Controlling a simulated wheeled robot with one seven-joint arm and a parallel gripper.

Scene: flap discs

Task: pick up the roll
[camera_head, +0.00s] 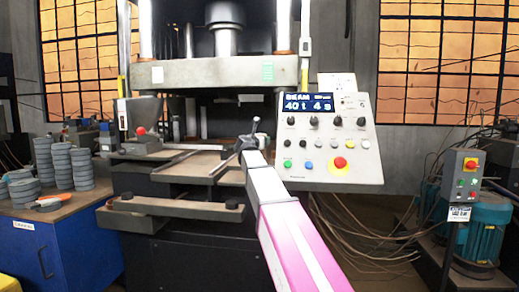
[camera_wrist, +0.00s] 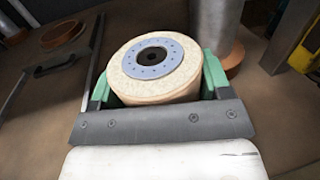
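The roll (camera_wrist: 125,87) shows in the wrist view as a short cream cylinder with a grey, dotted disc and dark hole on its end face. My gripper (camera_wrist: 158,82) has its two green-padded fingers on either side of it, and the roll fills the space between them with no clear gap. Its lower side is hidden by the gripper's dark front bar. In the head view my gripper (camera_head: 251,143) is at the front of the press, by the control panel. I cannot make out the roll there.
The press bed (camera_head: 185,166) and the control panel (camera_head: 328,140) are close to my arm. Stacks of grey discs (camera_head: 81,168) stand on the blue cabinet (camera_head: 62,250) at left. In the wrist view a grey metal cylinder (camera_wrist: 216,30) stands just behind the roll.

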